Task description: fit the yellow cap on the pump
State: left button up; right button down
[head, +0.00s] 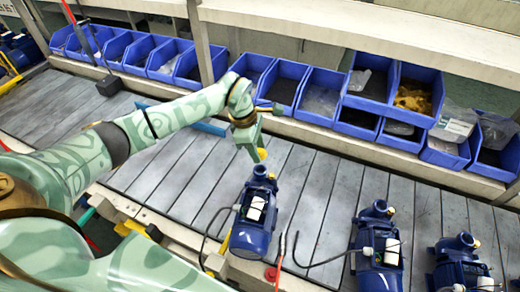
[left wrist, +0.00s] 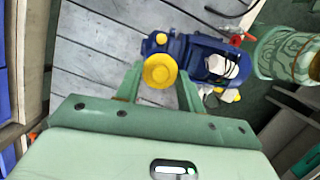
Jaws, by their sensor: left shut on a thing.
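My left gripper (head: 258,150) reaches in over the conveyor and points down. It is shut on the yellow cap (head: 262,154), which also shows between the two fingertips in the left wrist view (left wrist: 160,71). The nearest blue pump (head: 252,230) stands on the slats just below the gripper, its top port (head: 261,171) close under the cap. In the left wrist view the pump (left wrist: 200,55) lies behind the cap, which hides part of it. I cannot tell whether cap and pump touch. A small yellow part (head: 271,176) sits on the pump's side. My right gripper is not in view.
More blue pumps (head: 377,240) stand to the right along the conveyor. A row of blue bins (head: 320,95) lines the back edge, some holding parts. A red button (head: 271,273) and a dark cable (head: 318,264) are near the front edge.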

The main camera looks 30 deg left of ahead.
aim_at(260, 170)
pick_arm(q)
jog(key=shift+f, duration=0.4)
jog(key=shift+f+b, duration=0.4)
jog(key=shift+b, duration=0.05)
notch_tip(260, 170, down, 2)
jog(key=shift+f+b, duration=0.25)
jog(key=shift+b, duration=0.75)
jog(key=shift+f+b, duration=0.7)
jog(key=shift+f, duration=0.35)
jog(key=shift+f, duration=0.45)
jog(key=o, duration=1)
